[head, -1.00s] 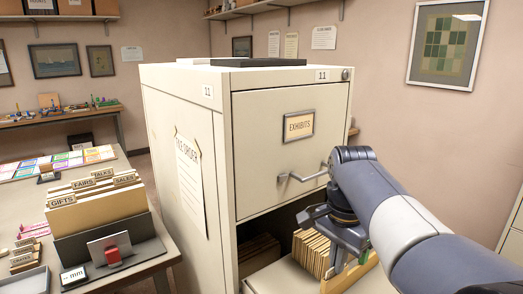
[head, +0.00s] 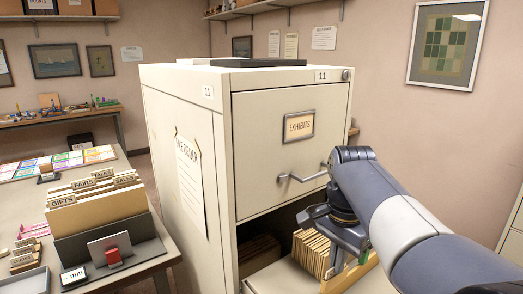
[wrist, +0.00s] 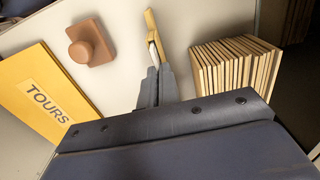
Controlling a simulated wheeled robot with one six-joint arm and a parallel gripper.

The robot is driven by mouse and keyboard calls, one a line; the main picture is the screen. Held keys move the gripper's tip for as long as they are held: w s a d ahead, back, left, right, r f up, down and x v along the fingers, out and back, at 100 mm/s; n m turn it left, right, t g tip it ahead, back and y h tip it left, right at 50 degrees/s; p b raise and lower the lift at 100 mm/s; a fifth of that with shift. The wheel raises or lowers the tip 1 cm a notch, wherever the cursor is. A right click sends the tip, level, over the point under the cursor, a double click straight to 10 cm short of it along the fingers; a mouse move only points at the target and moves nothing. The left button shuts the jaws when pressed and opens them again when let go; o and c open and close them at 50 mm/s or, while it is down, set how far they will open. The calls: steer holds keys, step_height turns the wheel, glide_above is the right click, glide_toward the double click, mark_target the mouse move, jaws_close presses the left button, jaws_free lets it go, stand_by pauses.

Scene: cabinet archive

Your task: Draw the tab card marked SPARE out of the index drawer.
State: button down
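The open index drawer (head: 262,281) juts from the cabinet's lower part. A row of buff cards (head: 311,250) stands in it, and also shows in the wrist view (wrist: 235,65). My gripper (wrist: 156,72) points down into the drawer, left of that row. Its fingers are close together on a thin yellow card (wrist: 151,30), seen edge-on, whose face and marking are hidden. No SPARE label can be read. A yellow card marked TOURS (wrist: 45,95) is at the left in the wrist view.
A brown knobbed block (wrist: 90,43) lies between the TOURS card and my gripper. The shut EXHIBITS drawer (head: 255,150) and its handle (head: 302,174) are just above my gripper. A side table at left holds a card box (head: 97,245) with several labelled dividers.

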steer(key=shift+r, duration=0.2)
steer(key=shift+r+p, duration=0.5)
steer(key=shift+p, duration=0.2)
steer(key=shift+r, duration=0.1)
